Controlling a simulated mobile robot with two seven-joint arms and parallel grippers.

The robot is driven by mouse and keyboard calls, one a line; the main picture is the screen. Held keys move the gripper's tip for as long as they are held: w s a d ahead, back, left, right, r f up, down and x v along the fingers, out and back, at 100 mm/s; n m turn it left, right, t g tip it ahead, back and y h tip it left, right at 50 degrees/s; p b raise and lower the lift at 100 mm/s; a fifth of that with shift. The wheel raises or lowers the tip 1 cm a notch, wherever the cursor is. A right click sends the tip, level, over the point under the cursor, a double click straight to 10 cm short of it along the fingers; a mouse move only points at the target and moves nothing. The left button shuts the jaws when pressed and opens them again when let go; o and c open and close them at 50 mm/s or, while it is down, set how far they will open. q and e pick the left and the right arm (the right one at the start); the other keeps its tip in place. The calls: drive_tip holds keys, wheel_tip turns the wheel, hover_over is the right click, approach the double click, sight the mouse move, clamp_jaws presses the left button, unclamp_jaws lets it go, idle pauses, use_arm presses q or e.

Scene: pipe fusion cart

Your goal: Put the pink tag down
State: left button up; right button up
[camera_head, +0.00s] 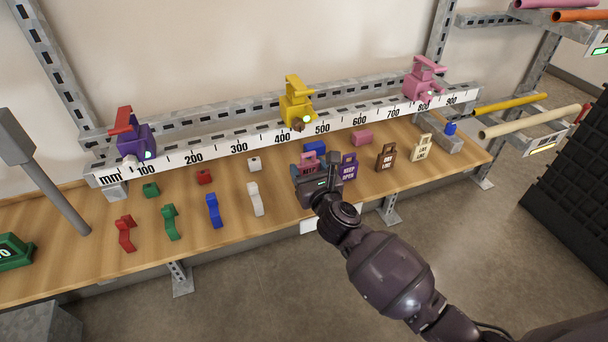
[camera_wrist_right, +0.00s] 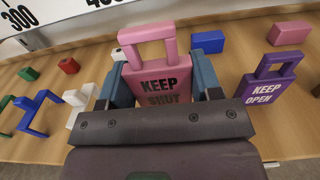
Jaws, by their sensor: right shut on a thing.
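The pink tag (camera_wrist_right: 157,84) reads KEEP SHUT and has a square loop handle on top. It sits between the two blue-grey fingers of my right gripper (camera_wrist_right: 160,82), which is shut on it. In the head view the right gripper (camera_head: 308,176) is over the wooden bench, and the pink tag (camera_head: 306,170) is mostly hidden by it. I cannot tell whether the tag touches the bench. My left gripper is not in view.
A purple KEEP OPEN tag (camera_head: 347,167) stands just right of the gripper, then brown (camera_head: 386,156) and cream (camera_head: 421,148) tags. A white clip (camera_head: 255,199) is left. Blue (camera_head: 314,148) and pink (camera_head: 362,138) blocks lie behind. A millimetre ruler (camera_head: 345,125) runs along the back.

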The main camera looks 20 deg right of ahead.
drive_tip(key=shift+w, duration=1.05)
wheel_tip(320, 180, down, 4)
drive_tip(key=shift+s+r+b, duration=0.15)
drive_tip(key=shift+r+b, duration=0.05)
drive_tip(key=shift+b, duration=0.85)
drive_tip(key=shift+f, duration=0.25)
drive_tip(key=shift+r, duration=0.4)
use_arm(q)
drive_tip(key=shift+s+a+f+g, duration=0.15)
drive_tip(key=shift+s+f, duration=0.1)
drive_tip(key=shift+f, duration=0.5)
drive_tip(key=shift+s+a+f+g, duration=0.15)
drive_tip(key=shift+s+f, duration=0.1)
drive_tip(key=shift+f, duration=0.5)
use_arm(e)
drive_tip(key=shift+f, duration=0.45)
use_arm(q)
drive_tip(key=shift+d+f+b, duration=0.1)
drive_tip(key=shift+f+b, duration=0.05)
drive_tip(key=shift+b, duration=0.2)
use_arm(e)
drive_tip(key=shift+f, duration=0.25)
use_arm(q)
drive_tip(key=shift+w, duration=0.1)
use_arm(e)
drive_tip(key=o, duration=0.9)
drive_tip(key=shift+r, duration=0.1)
